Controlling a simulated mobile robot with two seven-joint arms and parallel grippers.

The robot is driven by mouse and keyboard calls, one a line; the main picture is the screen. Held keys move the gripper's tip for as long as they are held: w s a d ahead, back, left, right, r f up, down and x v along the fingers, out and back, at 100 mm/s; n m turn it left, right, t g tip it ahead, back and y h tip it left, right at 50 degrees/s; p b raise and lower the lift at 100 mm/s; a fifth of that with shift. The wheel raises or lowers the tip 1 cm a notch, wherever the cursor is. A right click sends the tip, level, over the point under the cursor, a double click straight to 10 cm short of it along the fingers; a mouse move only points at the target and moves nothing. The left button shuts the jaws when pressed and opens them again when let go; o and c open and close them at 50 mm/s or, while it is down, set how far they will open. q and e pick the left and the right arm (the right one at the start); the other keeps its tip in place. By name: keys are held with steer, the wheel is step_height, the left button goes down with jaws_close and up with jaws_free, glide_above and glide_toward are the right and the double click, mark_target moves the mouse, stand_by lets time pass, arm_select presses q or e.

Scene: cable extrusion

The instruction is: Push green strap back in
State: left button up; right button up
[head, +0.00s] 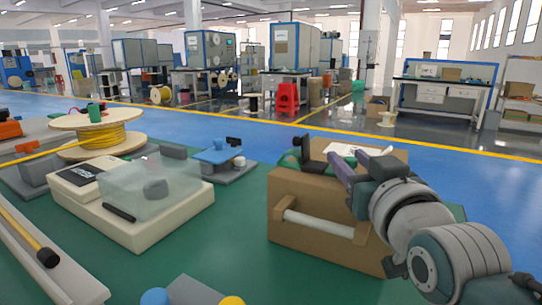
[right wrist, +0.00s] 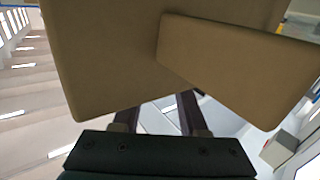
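A brown box-like stand (head: 320,190) with a pale roller (head: 318,226) across its front recess stands on the green table. A dark green curved band (head: 290,157), which looks like the strap, shows at the back left of its top, beside a black part; most of it is hidden. My right gripper (head: 340,168) reaches in from the right over the stand, its fingers close to its top. In the right wrist view a large brown surface (right wrist: 110,50) hides the fingertips; the visible parts of the fingers are apart, with a gap between. My left gripper is not in view.
Left of the stand are a cream machine (head: 140,225) with a clear cover, a blue-topped fixture (head: 222,155) and a wooden spool (head: 97,130) of yellow cable. Green table is bare between the machine and the stand. Blue and yellow knobs show at the front edge.

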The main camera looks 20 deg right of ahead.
mark_target(354, 163)
steer(key=shift+o, duration=0.9)
steer(key=p+v, duration=0.1)
steer(key=v, duration=0.5)
steer(key=shift+s, duration=0.25)
steer(key=shift+s+a+p, duration=0.1)
steer(key=shift+s+p, duration=0.2)
steer(key=shift+s, duration=0.2)
